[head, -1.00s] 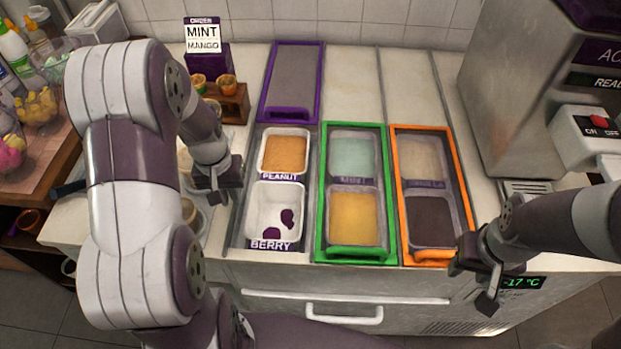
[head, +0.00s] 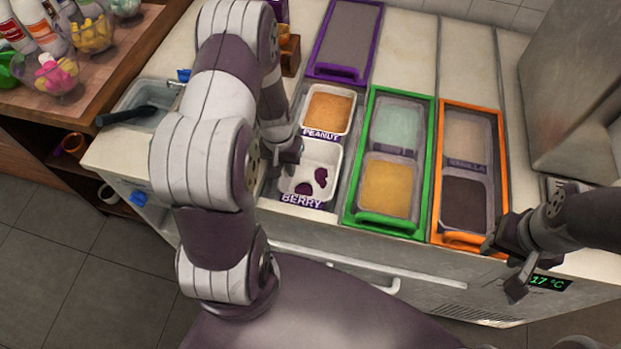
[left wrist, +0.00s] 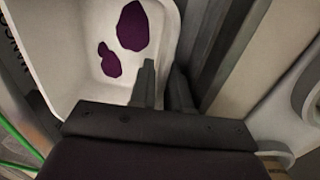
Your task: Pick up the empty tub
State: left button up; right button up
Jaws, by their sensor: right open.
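The empty tub (head: 323,158) is white, labelled BERRY, with purple smears inside. It sits in the counter bay in front of the peanut tub (head: 328,110). My left gripper (head: 291,158) points down at the tub's left wall. In the left wrist view, the empty tub (left wrist: 92,75) lies on the left, and my left gripper (left wrist: 163,82) has one finger over its inside and one outside, with the rim between them. Whether the fingers press on the wall is unclear. My right gripper (head: 504,266) is open and empty at the counter's front right edge.
A green-framed pair of tubs (head: 350,215) and an orange-framed pair (head: 437,225) stand to the right. A purple-framed lid (head: 345,40) lies behind. A small sink (head: 150,98) and a wooden table (head: 95,90) are at the left. A steel machine (head: 580,100) stands at the right.

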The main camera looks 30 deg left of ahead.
pick_arm(q)
grip_shut()
jog(key=shift+w+r, duration=0.1)
jog(key=shift+r, duration=0.05)
